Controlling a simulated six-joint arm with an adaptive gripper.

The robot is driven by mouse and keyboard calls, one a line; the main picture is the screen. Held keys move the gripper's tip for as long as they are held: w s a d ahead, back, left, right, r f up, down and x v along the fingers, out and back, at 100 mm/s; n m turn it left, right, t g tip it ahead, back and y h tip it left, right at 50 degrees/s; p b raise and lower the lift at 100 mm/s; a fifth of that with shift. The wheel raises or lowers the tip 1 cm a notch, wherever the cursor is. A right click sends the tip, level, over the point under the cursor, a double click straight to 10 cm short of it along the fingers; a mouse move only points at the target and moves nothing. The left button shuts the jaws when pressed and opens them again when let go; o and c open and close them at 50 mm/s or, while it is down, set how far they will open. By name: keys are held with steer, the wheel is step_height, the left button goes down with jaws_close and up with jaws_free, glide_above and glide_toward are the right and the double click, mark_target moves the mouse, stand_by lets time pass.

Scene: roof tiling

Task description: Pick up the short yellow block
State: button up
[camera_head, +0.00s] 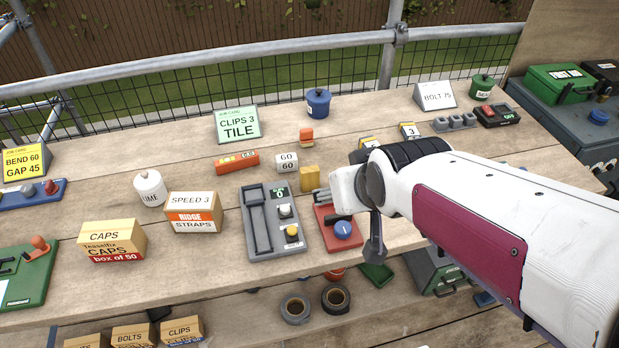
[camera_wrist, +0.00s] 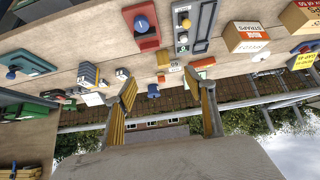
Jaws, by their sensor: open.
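A short plain yellow block (camera_head: 309,179) stands on the wooden bench in the head view, between a grey control box and a red box with a blue knob. It shows small in the wrist view (camera_wrist: 163,58), beyond my fingertips. The exact gap between fingertips and block cannot be told.
The grey control box (camera_head: 272,222) and the red box (camera_head: 338,231) flank the block. A white GO 60 block (camera_head: 287,162), an orange level (camera_head: 237,161) and an orange block (camera_head: 306,137) stand behind it.

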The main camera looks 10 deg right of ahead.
steer(key=w+f+t, duration=0.2)
steer(key=w+f, duration=0.4)
steer(key=w, duration=0.6)
steer(key=t, duration=0.3)
glide_toward(311, 173)
steer(key=w, duration=0.3)
steer(key=shift+d, duration=0.25)
steer(key=shift+w+f+t, duration=0.25)
steer(key=shift+f+t, duration=0.25)
steer(key=shift+f, duration=0.45)
steer(key=shift+w, duration=0.1)
steer(key=shift+x, duration=1.25)
steer(key=shift+f, duration=0.15)
steer(key=shift+a+x, duration=0.1)
steer(key=shift+x, duration=1.15)
steer(key=shift+a+x, duration=0.15)
steer(key=shift+x, duration=1.15)
steer(key=shift+f, duration=0.15)
